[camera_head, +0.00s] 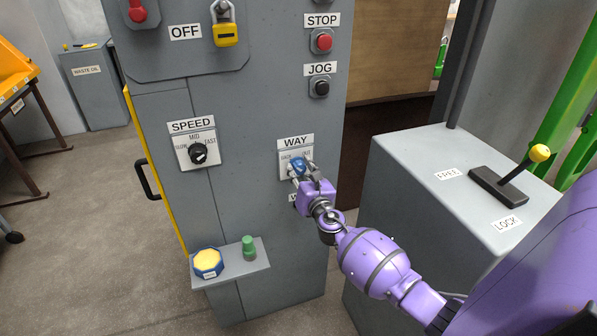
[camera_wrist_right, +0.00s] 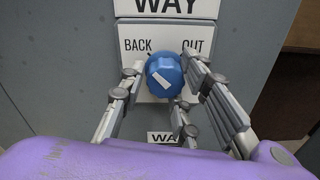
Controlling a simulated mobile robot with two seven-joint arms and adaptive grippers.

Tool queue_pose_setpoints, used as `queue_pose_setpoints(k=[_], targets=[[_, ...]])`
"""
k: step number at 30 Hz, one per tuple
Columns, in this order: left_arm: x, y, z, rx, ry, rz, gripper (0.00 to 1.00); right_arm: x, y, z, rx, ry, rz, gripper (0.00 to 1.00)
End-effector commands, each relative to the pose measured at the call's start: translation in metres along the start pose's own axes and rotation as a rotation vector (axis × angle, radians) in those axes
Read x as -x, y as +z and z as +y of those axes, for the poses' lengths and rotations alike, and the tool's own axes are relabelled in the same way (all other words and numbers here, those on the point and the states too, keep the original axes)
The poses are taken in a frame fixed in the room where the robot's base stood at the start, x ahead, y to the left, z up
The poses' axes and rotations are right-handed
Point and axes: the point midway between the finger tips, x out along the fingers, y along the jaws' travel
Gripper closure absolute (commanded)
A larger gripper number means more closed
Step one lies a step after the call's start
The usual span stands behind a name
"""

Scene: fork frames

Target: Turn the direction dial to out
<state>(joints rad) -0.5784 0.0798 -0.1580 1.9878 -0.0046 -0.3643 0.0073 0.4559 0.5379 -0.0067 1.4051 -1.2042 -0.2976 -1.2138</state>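The direction dial is a blue round knob (camera_wrist_right: 165,77) with a white mark on its face, on a white plate (camera_wrist_right: 140,30) under the WAY label. The plate reads BACK on the left and OUT on the right. I cannot tell for sure which way the mark points. In the head view the dial (camera_head: 298,164) is partly hidden by my right gripper (camera_head: 304,167). In the wrist view the fingers of the right gripper (camera_wrist_right: 163,68) stand apart on both sides of the knob, close to its rim, with a narrow gap at the left. My left gripper is not in view.
On the same grey cabinet are a black SPEED dial (camera_head: 198,153), a red STOP button (camera_head: 323,41) and a black JOG button (camera_head: 321,87). A shelf below holds a yellow button (camera_head: 207,262) and a green one (camera_head: 249,247). A yellow-knobbed lever (camera_head: 540,153) stands at right.

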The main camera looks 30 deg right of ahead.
Motion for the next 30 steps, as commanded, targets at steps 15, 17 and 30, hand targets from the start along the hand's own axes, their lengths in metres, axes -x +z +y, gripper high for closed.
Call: queue_pose_setpoints(k=[15,17,30], targets=[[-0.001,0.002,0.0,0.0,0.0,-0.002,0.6,0.0,-0.001,0.005,-0.052,0.01,0.002,1.0],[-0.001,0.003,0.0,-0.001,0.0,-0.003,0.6,0.0,-0.001,0.005,-0.08,0.011,0.002,1.0],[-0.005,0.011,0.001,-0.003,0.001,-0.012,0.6,0.0,0.003,0.007,-0.445,0.015,0.003,1.0]])
